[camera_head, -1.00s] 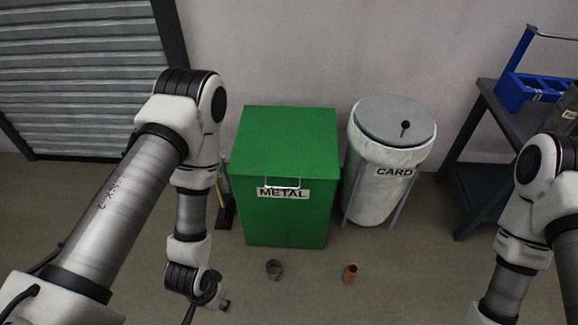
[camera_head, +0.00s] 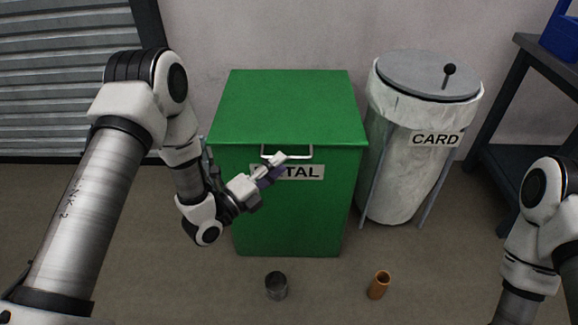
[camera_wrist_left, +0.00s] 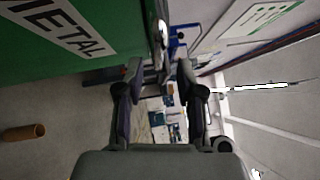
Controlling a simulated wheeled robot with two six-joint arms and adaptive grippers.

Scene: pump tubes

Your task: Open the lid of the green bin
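The green bin (camera_head: 288,215) stands on the floor with its flat green lid (camera_head: 290,105) closed. A metal handle (camera_head: 300,152) sits on the lid's front edge, above a METAL label that my gripper partly covers. My left gripper (camera_head: 277,166) is just in front of the handle, at its left part. In the left wrist view the two fingers (camera_wrist_left: 160,70) are apart with nothing held between them, and the handle (camera_wrist_left: 160,38) shows just beyond the tips. I cannot tell whether they touch it. My right gripper is outside the views.
A round white CARD bin (camera_head: 405,160) with a grey lid (camera_head: 425,78) stands close on the right. A grey can (camera_head: 276,286) and an orange-brown tube (camera_head: 379,285) are on the floor in front. A dark table (camera_head: 545,75) stands at the right, a shutter (camera_head: 60,70) at the left.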

